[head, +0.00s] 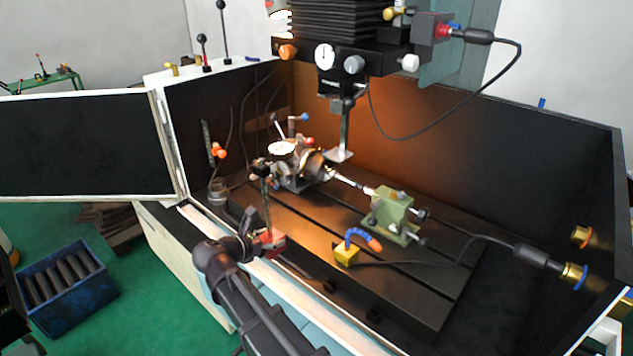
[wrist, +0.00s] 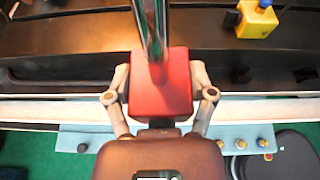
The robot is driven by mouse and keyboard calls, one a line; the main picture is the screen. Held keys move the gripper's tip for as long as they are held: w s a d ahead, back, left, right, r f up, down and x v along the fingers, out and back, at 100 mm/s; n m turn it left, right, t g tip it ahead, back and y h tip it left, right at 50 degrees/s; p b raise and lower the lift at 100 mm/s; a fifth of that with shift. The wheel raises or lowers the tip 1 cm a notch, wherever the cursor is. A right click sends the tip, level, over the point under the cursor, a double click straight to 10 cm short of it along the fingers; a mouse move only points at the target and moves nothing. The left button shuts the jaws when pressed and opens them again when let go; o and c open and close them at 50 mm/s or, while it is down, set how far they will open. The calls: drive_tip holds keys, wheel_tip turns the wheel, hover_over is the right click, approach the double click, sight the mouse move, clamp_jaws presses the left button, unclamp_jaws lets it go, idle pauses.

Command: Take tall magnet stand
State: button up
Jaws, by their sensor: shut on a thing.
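The tall magnet stand has a red block base and a thin upright post; its red base (head: 271,240) shows in the head view at the front edge of the machine table, with a dial gauge (head: 281,148) near the post's top. In the wrist view the red base (wrist: 161,82) fills the middle, with the shiny post rising from it. My gripper (wrist: 160,88) has its two fingers on either side of the red base and is shut on it. In the head view my gripper (head: 254,243) reaches it from the front left. Whether the base touches the table is unclear.
The slotted table (head: 420,292) carries an indexing chuck (head: 297,172), a green tailstock (head: 392,213) and a yellow block with a blue hose (head: 346,256). The spindle head (head: 340,60) hangs above. An open door (head: 85,145) stands at left.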

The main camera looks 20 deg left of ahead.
drive_tip(key=s+a, duration=0.3)
drive_tip(key=s, duration=0.4)
drive_tip(key=s+a+r+p, duration=0.1)
drive_tip(key=s+a, duration=0.2)
drive_tip(key=s, duration=0.4)
drive_tip(key=shift+s+r, duration=0.15)
drive_tip(key=shift+s, duration=0.2)
idle(1.5)
idle(0.4)
wheel_tip(320, 180, up, 7)
drive_tip(key=p, duration=0.7)
idle(0.5)
